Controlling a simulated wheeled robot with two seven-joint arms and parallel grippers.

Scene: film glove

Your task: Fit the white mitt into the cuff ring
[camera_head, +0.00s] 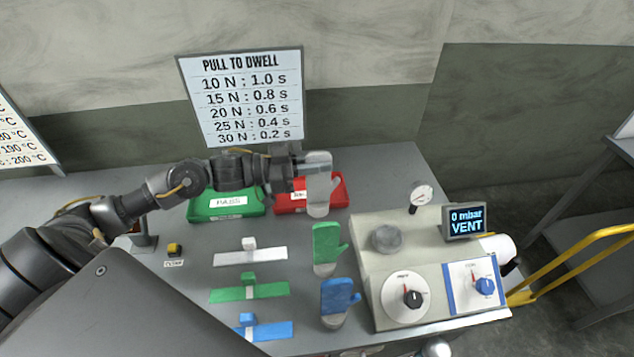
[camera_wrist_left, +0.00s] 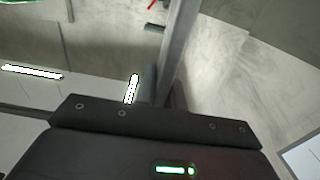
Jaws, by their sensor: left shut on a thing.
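The white mitt (camera_head: 319,190) is upright, thumb to the right, in front of the red tray in the head view. My left gripper (camera_head: 312,166) is shut on its upper part, reaching in from the left. Whether the mitt's lower end touches the table is unclear. The round grey cuff ring (camera_head: 387,238) sits on top of the beige machine, to the right and nearer; the mitt is apart from it. In the left wrist view the dark gripper body (camera_wrist_left: 160,145) fills the bottom, and I cannot make out the mitt there. My right gripper is not visible.
A green mitt (camera_head: 325,245) and a blue mitt (camera_head: 338,298) stand left of the beige machine (camera_head: 362,262). A green PASS tray (camera_head: 225,211) and a red tray (camera_head: 340,194) lie behind. A gauge (camera_head: 420,195) and a VENT display (camera_head: 465,221) rise beyond the ring.

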